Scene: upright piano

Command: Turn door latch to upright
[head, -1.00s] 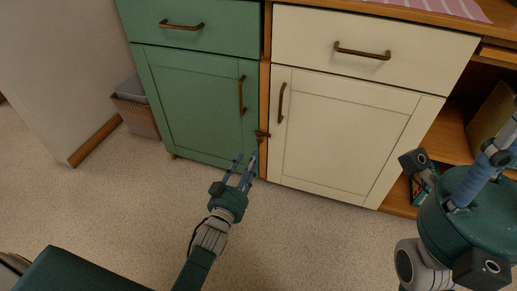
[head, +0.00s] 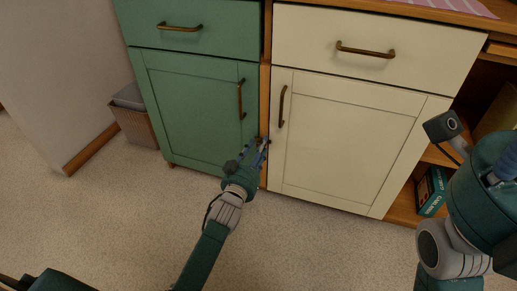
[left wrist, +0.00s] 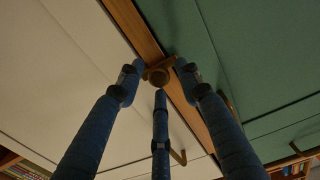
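The small brass door latch (left wrist: 158,74) sits on the wooden strip between the green door (head: 195,110) and the cream door (head: 340,140). In the left wrist view its short arm lies across the strip. In the head view it is mostly hidden behind my left fingers. My left gripper (head: 256,150) is in front of the latch. In the left wrist view its blue fingers (left wrist: 160,85) are spread apart around the latch, open, with nothing held; contact cannot be told. My right gripper (head: 500,172) is partly in view at the right edge, its fingertips cut off.
Brass handles stand out from the green door (head: 241,99) and the cream door (head: 282,106), on either side of the latch. Drawers are above. The carpet in front is clear.

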